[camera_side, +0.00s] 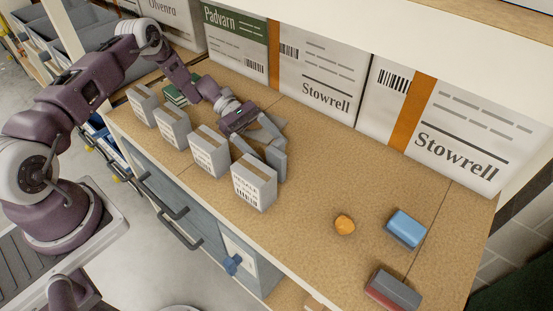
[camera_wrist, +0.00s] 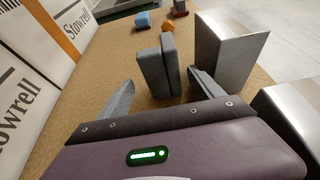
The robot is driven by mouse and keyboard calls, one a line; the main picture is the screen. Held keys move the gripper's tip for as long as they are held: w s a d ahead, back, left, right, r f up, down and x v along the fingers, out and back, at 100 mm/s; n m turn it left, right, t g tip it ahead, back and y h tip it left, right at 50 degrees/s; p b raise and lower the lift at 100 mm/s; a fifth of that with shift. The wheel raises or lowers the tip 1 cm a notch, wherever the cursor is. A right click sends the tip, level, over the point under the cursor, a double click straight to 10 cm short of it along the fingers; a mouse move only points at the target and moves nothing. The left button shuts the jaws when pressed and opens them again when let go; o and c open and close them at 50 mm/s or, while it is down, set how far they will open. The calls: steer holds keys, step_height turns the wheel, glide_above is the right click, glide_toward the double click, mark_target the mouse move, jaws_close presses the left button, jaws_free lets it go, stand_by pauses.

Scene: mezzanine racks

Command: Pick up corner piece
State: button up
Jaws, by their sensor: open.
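The corner piece looks like a grey upright block of two plates meeting at an edge. In the wrist view the corner piece (camera_wrist: 153,75) stands on the tan shelf between and just beyond my fingertips. In the side view the corner piece (camera_side: 278,164) stands just behind the front white box, which hides part of it. My gripper (camera_side: 266,143) is low over the shelf with its fingers apart. In the wrist view my gripper (camera_wrist: 160,90) is open, with one finger to each side of the piece. I cannot tell whether either finger touches it.
A row of white boxes (camera_side: 254,182) lines the shelf's front edge, close to my gripper. Large Stowrell cartons (camera_side: 318,80) stand along the back. An orange lump (camera_side: 344,225), a blue block (camera_side: 405,229) and a grey-red block (camera_side: 393,290) lie to the right. Shelf surface (camera_side: 330,170) between is clear.

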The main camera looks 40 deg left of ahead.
mark_target(286, 168)
steer(key=x, duration=0.7)
steer(key=shift+s+d+f, duration=0.25)
steer(key=shift+f, duration=0.05)
steer(key=c, duration=1.4)
